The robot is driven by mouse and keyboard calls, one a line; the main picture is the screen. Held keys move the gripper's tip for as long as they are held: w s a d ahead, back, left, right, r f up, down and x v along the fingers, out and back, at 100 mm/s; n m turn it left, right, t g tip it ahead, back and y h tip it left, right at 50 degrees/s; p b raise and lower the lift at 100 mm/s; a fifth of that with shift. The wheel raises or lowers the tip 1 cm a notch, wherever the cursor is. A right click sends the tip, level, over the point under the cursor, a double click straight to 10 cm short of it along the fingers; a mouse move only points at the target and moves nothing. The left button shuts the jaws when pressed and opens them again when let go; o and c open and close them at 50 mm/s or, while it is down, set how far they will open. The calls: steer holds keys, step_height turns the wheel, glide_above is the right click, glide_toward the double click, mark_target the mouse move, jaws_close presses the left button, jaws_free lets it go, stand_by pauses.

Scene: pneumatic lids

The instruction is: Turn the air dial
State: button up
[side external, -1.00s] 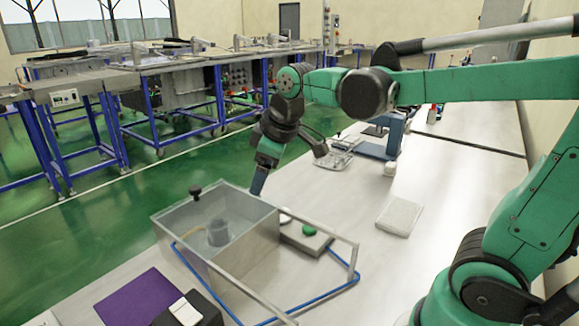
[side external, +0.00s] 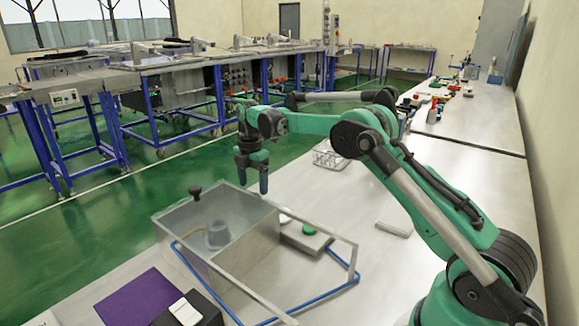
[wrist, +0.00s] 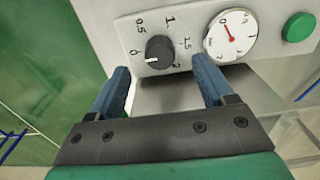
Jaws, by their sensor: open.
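The black air dial (wrist: 160,52) shows in the wrist view on a light grey panel (wrist: 100,14) marked from 0 to 2. Its white pointer line faces left, toward the 0. My gripper (wrist: 160,75) is open and empty, with its blue fingers apart and the dial ahead of the gap between them. In the side view my gripper (side external: 253,182) points down above the back edge of the clear-walled box (side external: 175,222). The control panel (side external: 302,240) lies right of this box. I cannot make out the dial in the side view.
A round gauge (wrist: 231,36) with a red needle near 0 and a green button (wrist: 299,27) sit right of the dial. A purple mat (side external: 138,297) is at the front left.

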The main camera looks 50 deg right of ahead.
steer(key=shift+f, duration=1.85)
jaws_close()
